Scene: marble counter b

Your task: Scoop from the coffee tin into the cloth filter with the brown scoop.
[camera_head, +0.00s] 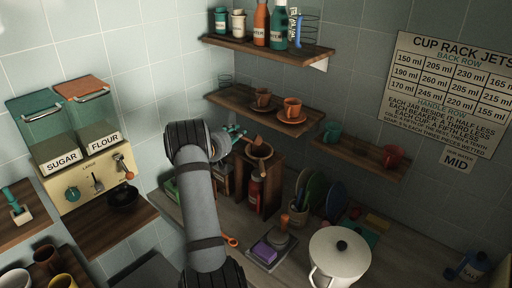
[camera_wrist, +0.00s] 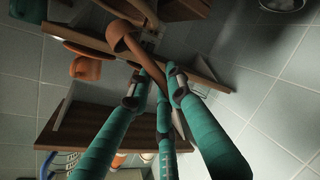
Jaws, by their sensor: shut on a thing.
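My gripper (camera_head: 238,132) is at the upper middle of the head view, beside a wooden stand. In the wrist view its teal fingers (camera_wrist: 158,88) are closed around the brown scoop's handle. The brown scoop (camera_wrist: 122,36) points away from the fingers, with its bowl at the upper left of the wrist view. The scoop's contents are not visible.
A shelf with orange cups (camera_head: 292,107) is close behind the gripper. A red bottle (camera_head: 255,190) stands in the wooden stand. Sugar and flour bins (camera_head: 88,110) stand left.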

